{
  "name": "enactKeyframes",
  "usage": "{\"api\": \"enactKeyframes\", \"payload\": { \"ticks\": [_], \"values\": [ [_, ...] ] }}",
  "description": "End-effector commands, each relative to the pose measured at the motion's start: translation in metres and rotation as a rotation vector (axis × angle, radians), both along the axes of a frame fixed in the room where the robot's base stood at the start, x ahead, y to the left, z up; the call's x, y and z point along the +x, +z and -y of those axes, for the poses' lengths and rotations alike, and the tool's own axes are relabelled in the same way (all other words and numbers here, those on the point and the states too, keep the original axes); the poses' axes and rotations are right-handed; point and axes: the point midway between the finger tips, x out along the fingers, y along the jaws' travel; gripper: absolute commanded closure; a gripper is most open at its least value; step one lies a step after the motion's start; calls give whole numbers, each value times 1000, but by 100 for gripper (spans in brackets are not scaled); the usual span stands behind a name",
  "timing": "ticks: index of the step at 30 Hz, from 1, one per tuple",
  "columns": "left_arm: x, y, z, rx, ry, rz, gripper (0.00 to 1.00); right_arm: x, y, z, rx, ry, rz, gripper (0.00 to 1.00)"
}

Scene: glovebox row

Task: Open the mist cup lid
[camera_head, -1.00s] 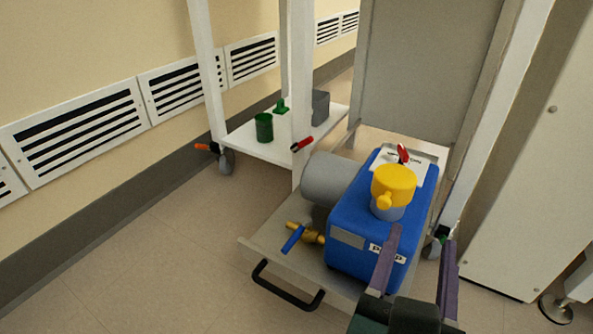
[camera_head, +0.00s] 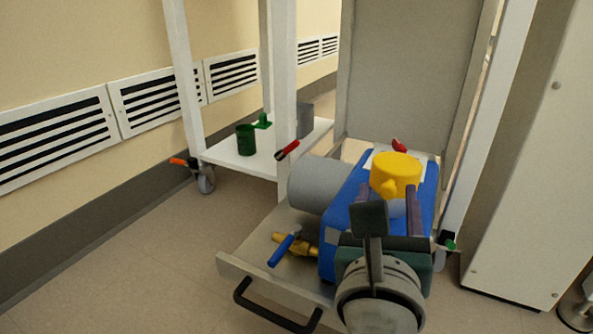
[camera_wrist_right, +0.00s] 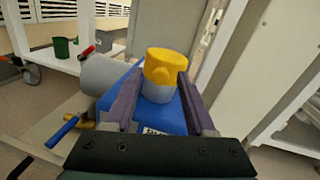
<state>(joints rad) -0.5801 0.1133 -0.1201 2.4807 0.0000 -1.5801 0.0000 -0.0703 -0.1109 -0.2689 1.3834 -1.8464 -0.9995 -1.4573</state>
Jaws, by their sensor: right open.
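The mist cup has a yellow lid (camera_head: 396,174) with a small knob on its front side, and it sits shut on a grey cup body (camera_wrist_right: 158,92). The cup stands on top of a blue pump (camera_head: 343,214). The lid also shows in the right wrist view (camera_wrist_right: 166,68). My right gripper (camera_head: 388,192) is open and empty, its two purple fingers reaching toward the cup. In the right wrist view the fingers (camera_wrist_right: 156,84) appear on either side of the cup; contact cannot be told. My left gripper is not in view.
The pump stands on a pulled-out tray (camera_head: 232,264) with a black handle (camera_head: 275,310). A green cup (camera_head: 246,140) stands on a low white shelf. A white cabinet (camera_head: 530,170) is at right.

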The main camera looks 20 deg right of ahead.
Motion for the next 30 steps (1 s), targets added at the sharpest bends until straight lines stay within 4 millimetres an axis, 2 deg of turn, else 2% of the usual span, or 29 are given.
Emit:
{"api": "enactKeyframes", "payload": {
  "ticks": [8,23,30],
  "values": [
    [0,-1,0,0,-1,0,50,2,1,2,1,0,1,45],
    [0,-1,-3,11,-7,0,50,2,0,2,1,0,1,99],
    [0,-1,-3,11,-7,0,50,2,0,2,1,0,0,100]
  ]
}}
